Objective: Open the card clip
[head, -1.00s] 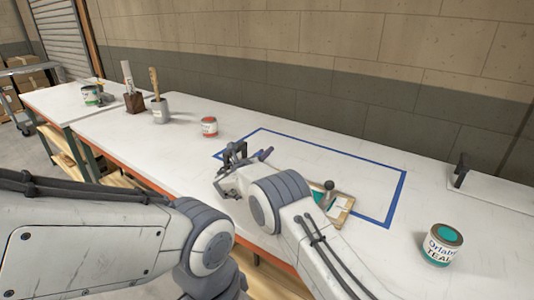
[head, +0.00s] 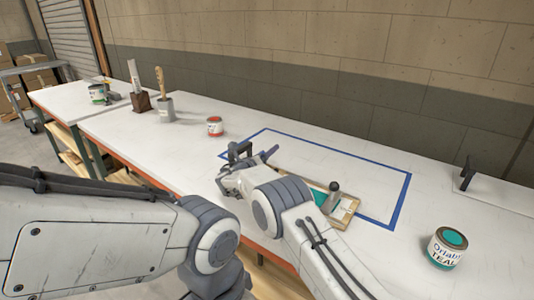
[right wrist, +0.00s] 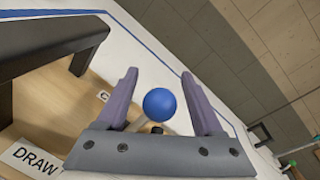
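A wooden board (head: 350,212) with a teal card (head: 320,198) and a grey round-topped knob (head: 334,188) lies on the bench, partly hidden by my right arm. In the right wrist view, the wood (right wrist: 95,115) carries a "DRAW" label (right wrist: 33,160). A blue ball knob (right wrist: 160,104) on a pale stem is between the fingers of my right gripper (right wrist: 159,80). The gripper is open, with a gap visible on each side of the ball. In the head view, my right gripper (head: 267,156) is by the board's far-left side. My left gripper is out of view.
A black bracket (right wrist: 55,60) stands close beside the right gripper. A teal paint can (head: 446,248) stands at right and a red one (head: 215,126) at left.

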